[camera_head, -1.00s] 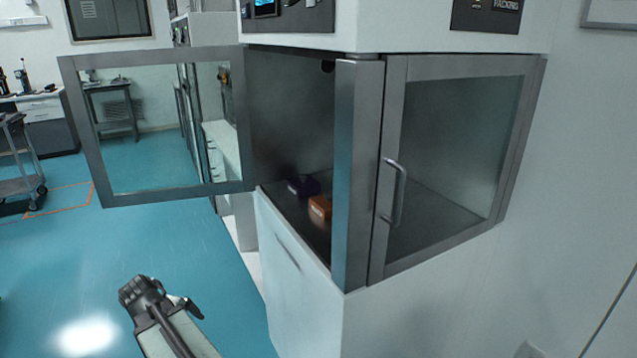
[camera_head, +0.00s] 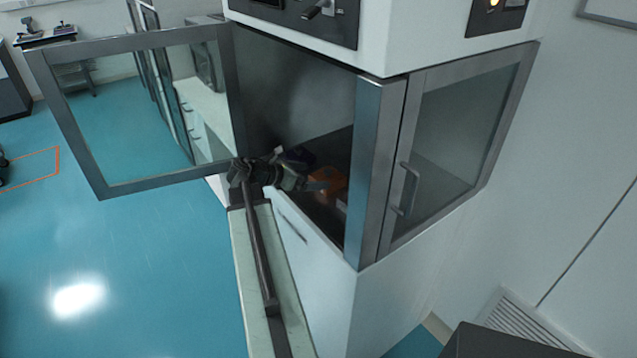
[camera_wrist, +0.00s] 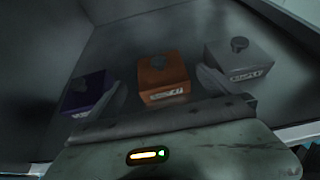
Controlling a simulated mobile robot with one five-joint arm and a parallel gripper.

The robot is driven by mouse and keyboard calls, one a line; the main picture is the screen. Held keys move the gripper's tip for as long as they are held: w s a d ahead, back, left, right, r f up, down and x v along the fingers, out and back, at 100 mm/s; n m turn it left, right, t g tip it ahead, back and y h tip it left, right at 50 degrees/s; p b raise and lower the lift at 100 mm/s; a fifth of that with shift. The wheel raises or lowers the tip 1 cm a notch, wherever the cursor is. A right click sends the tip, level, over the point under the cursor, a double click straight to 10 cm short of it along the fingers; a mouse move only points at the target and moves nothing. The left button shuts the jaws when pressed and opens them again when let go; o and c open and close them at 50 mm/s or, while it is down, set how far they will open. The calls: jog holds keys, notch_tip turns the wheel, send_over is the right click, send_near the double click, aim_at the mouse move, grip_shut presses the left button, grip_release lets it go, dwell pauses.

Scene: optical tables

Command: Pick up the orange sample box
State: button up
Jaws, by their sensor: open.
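The orange sample box (camera_wrist: 163,80) sits on the dark cabinet floor in the middle of the wrist view, with a dark knob on top and a white label on its front. It also shows in the head view (camera_head: 329,184), partly hidden by my gripper. My gripper (camera_head: 308,172) reaches through the open cabinet doorway. In the wrist view my gripper's two fingers (camera_wrist: 164,90) are spread, one to each side of the orange box's front, with nothing held. I cannot tell whether they touch the box.
A purple box (camera_wrist: 88,93) stands left of the orange one, and a grey box (camera_wrist: 238,60) stands right of it, close to the right finger. The open glass door (camera_head: 100,188) swings out left. A metal door post (camera_head: 372,170) bounds the opening on the right.

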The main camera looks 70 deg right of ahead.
aim_at(326, 176)
jog(key=shift+b+x, duration=0.65)
jog(key=shift+x, duration=0.6)
jog(key=b+x, duration=0.2)
jog(key=x, duration=0.3)
jog(key=shift+f, duration=0.2)
jog(key=shift+r, duration=0.1)
jog(key=c, duration=1.7)
jog(key=shift+r, duration=0.15)
